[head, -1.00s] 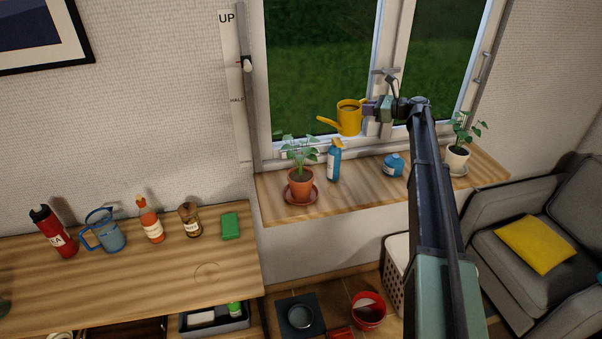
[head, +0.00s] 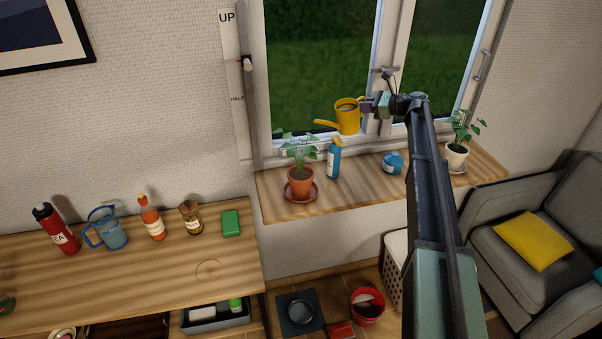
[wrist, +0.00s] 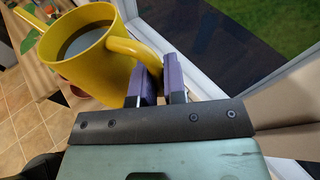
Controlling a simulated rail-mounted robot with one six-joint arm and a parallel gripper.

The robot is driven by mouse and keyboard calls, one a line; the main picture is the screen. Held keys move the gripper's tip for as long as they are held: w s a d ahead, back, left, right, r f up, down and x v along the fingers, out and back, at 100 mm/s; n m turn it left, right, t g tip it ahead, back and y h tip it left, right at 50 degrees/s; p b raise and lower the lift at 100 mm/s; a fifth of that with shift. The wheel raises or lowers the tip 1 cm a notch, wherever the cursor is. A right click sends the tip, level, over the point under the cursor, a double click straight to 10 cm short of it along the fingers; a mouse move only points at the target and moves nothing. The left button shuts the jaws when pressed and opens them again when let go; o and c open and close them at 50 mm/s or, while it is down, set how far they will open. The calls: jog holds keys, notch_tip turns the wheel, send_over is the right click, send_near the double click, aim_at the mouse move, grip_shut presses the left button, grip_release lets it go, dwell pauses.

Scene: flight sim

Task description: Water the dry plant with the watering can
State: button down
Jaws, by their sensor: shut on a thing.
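The yellow watering can (head: 348,118) is in the air above the window sill, its spout pointing left toward the plant in the terracotta pot. My gripper (head: 369,106) is shut on the can's handle; in the wrist view the purple fingers (wrist: 158,84) are on the handle of the can (wrist: 98,70), which has greyish liquid inside. The can looks about upright. A plant in a terracotta pot (head: 300,183) stands on a saucer at the sill's left end, below and left of the spout. Another plant in a white pot (head: 456,156) stands at the right end. I cannot tell which soil is dry.
On the wooden sill (head: 360,190) stand a blue bottle (head: 333,160), just below the can, and a round blue container (head: 393,163). The window (head: 398,60) is close behind the can. A worktop (head: 130,275) with several bottles is at left. A sofa (head: 500,250) is at right.

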jog(key=shift+s+a+r+n+h+p, duration=0.3)
jog(key=shift+a+r+p, duration=0.15)
jog(key=shift+p, duration=0.35)
jog(key=shift+s+a+r+n+h+p, duration=0.2)
jog(key=shift+a+r+n+p, duration=0.15)
jog(key=shift+r+p, duration=0.3)
dwell(1.7)
jog(key=shift+w+f, duration=0.1)
jog(key=shift+f, duration=0.05)
jog(key=shift+m+y, duration=0.4)
jog(key=shift+m, duration=0.05)
jog(key=f+b, duration=0.1)
jog(key=d+f+b, duration=0.1)
jog(key=b, duration=0.1)
jog(key=w+f+b, duration=0.1)
jog(key=shift+d+f+b, duration=0.25)
jog(key=shift+f+b, duration=0.05)
jog(key=shift+f, duration=0.05)
jog(key=r, duration=0.1)
jog(key=d+r+m+y+p, duration=0.1)
jog(key=r, duration=0.1)
jog(key=r+m+p, duration=0.1)
jog(key=shift+w+d+r+y, duration=0.2)
jog(key=shift+w+y, duration=0.1)
jog(key=shift+w, duration=0.05)
